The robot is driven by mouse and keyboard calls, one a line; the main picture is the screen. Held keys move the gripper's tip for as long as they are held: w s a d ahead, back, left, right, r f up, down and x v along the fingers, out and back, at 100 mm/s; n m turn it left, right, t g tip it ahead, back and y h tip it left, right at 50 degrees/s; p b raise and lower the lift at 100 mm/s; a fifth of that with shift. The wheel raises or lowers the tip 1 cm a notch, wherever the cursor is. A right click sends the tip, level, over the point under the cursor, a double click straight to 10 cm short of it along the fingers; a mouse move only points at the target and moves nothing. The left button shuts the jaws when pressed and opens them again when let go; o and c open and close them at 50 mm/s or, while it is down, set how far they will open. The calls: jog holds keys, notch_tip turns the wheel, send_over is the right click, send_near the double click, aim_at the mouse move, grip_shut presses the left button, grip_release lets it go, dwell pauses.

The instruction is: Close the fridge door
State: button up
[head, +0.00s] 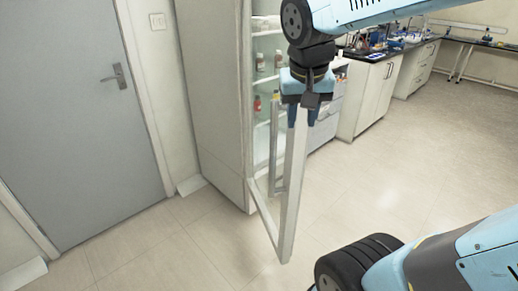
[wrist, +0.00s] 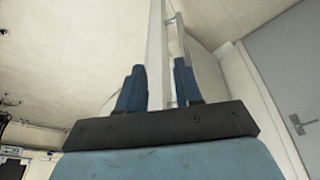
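The tall white fridge (head: 215,90) stands left of centre in the head view with its door open. The door's pale frame (head: 292,190) juts out towards me. A long bar handle (head: 273,145) shows beside it. My gripper (head: 302,118) points down at the door's free edge, high on the frame. In the wrist view, the fingers of my gripper (wrist: 159,88) are apart, with the door frame (wrist: 156,45) between them. A gap shows beside the right finger, where the handle (wrist: 179,45) passes. Whether either finger touches the frame is unclear.
Bottles (head: 260,62) stand on the fridge shelves. A grey room door (head: 75,120) is at the left. Lab benches with drawers (head: 372,95) line the back right. The tiled floor (head: 390,170) is clear to the right of the fridge door.

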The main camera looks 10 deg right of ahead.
jog(key=w+a+f, duration=0.1)
jog(key=w, duration=0.1)
jog(key=w+a+f+m+g+h, duration=0.1)
jog(key=w+a, duration=0.1)
jog(key=w+a+f+m+h, duration=0.1)
jog(key=w+a, duration=0.1)
jog(key=w, duration=0.1)
jog(key=shift+g, duration=0.4)
grip_shut()
jog(key=w+a+f+m+h, duration=0.35)
jog(key=w+a+f, duration=0.3)
jog(key=a, duration=0.35)
jog(key=d+f, duration=0.7)
jog(key=d, duration=0.2)
jog(key=shift+d+f, duration=0.15)
jog(key=shift+f, duration=0.15)
